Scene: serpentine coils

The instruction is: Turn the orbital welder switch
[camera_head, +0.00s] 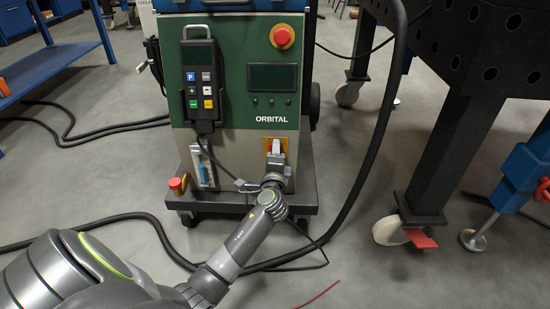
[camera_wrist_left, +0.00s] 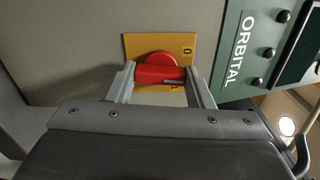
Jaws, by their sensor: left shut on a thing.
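The orbital welder (camera_head: 232,130) is a green and grey box on a wheeled base in the head view. Its switch is a red knob (camera_wrist_left: 160,70) on a yellow plate (camera_wrist_left: 188,42) marked 0 and 1, low on the front panel. In the head view, the yellow plate (camera_head: 268,143) shows just above my left gripper (camera_head: 274,172), which covers part of the switch. In the left wrist view, the fingers of my left gripper (camera_wrist_left: 160,82) stand on both sides of the red knob's handle and are shut on it. My right gripper is not in view.
A red emergency button (camera_head: 282,37) and a handheld pendant (camera_head: 201,82) are on the welder's front. A small red button (camera_head: 177,185) is at its lower left. Black cables (camera_head: 270,262) lie on the floor. A dark table leg (camera_head: 435,165) stands on the right.

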